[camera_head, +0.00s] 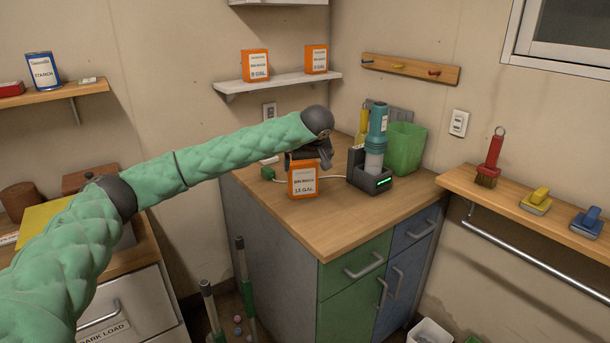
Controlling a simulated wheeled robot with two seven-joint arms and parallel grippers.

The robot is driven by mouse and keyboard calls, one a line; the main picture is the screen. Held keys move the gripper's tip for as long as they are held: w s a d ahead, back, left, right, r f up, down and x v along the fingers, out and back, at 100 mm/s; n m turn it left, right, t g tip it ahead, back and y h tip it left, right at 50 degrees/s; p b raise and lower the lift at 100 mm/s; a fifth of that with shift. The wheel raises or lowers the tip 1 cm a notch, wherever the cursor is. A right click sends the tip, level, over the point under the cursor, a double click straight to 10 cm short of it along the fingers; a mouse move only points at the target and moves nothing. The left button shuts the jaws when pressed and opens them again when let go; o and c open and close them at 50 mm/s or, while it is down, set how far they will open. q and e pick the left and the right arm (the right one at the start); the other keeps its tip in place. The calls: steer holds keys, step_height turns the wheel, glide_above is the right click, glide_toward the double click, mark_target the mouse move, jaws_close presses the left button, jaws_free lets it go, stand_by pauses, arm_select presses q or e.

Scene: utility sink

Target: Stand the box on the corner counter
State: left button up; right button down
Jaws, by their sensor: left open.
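An orange box (302,181) with a white label stands upright on the wooden top of the corner counter (335,231), near its left edge. My left gripper (308,161) is just above the box, at the end of my green-sleeved arm, which reaches in from the left. The gripper is open; its dark fingers are partly hidden and I cannot tell whether they touch the box's top. My right gripper is not in view.
A charger (370,171) with a teal flashlight stands right of the box, with a green bin (404,148) behind it. A white cable runs behind the box. Two similar orange boxes (255,65) sit on the wall shelf (283,82). The counter's front is clear.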

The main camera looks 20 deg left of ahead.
arm_select(q)
steer(key=shift+v, duration=1.4)
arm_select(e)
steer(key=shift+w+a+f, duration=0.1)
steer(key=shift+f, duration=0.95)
